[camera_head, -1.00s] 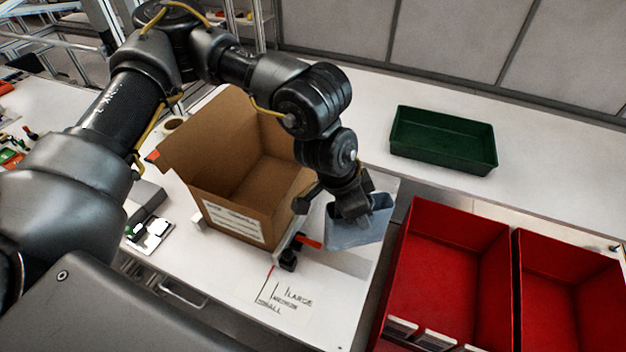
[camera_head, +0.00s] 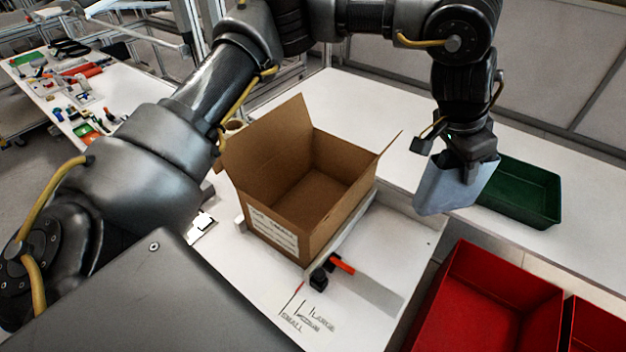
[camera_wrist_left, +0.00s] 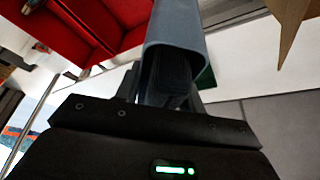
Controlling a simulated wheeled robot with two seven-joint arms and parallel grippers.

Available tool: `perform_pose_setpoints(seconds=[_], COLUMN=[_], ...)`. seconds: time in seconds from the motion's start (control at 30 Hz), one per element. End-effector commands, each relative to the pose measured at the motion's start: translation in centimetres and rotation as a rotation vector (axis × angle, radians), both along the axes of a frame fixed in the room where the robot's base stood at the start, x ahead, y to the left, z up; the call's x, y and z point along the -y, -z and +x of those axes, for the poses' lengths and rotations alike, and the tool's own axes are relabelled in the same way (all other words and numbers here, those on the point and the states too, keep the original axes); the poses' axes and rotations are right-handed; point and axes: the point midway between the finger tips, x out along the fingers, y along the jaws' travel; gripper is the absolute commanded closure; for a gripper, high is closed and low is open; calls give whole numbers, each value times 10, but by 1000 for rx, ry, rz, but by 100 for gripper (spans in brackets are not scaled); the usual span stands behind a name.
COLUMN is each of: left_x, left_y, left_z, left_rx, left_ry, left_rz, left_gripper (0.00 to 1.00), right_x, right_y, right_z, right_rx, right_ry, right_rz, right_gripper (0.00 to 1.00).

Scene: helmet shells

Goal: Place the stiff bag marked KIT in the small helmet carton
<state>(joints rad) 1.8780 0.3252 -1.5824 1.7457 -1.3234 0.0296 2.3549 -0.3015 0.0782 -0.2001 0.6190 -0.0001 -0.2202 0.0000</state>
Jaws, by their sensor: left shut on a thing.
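The stiff bag (camera_head: 452,187) is blue-grey and hangs upright from my left gripper (camera_head: 466,160). My left gripper is shut on its upper part, and no KIT marking shows. In the left wrist view the bag (camera_wrist_left: 178,22) surrounds the dark fingers (camera_wrist_left: 170,75). The open brown carton (camera_head: 290,239) stands on the white table, left of the bag, with flaps raised and a printed label on its front. Its inside looks empty. The bag is held above and to the right of the carton, apart from it. My right gripper is not in view.
A green tray (camera_head: 537,213) lies behind and right of the bag. Red bins (camera_head: 497,272) stand at the lower right. A small black stop with a red-orange lever (camera_head: 341,265) sits at the carton's front right. Size marks (camera_head: 305,318) lie on the table's front.

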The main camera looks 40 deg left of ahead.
Motion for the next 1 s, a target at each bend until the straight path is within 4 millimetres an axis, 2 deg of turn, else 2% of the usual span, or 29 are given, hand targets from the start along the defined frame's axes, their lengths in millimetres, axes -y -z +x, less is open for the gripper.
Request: perform_pose_setpoints(seconds=[0.03, 0.2, 0.33, 0.5, 0.67, 0.77, 0.9, 1.0], left_x=[-12, -59, -104, -161, -210, -236, -265, -278], left_y=[-13, -41, -58, -69, -68, -61, -40, -21], left_z=[13, 48, 69, 86, 93, 94, 90, 84], left_rx=[6, 6, 5, 3, 2, -1, -7, -11], left_ry=[-42, -190, -307, -442, -548, -601, -655, -676], left_rz=[-1, -5, -6, -4, -4, -5, -6, -7], left_gripper=[99, 99, 99, 99, 99, 99, 99, 99], right_x=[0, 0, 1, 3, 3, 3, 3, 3], right_y=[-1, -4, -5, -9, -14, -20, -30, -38], right_z=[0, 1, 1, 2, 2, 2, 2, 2], right_rx=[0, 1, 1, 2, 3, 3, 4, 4], right_ry=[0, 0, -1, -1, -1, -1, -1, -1], right_rz=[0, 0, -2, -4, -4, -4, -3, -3], right_gripper=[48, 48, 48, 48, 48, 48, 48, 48])
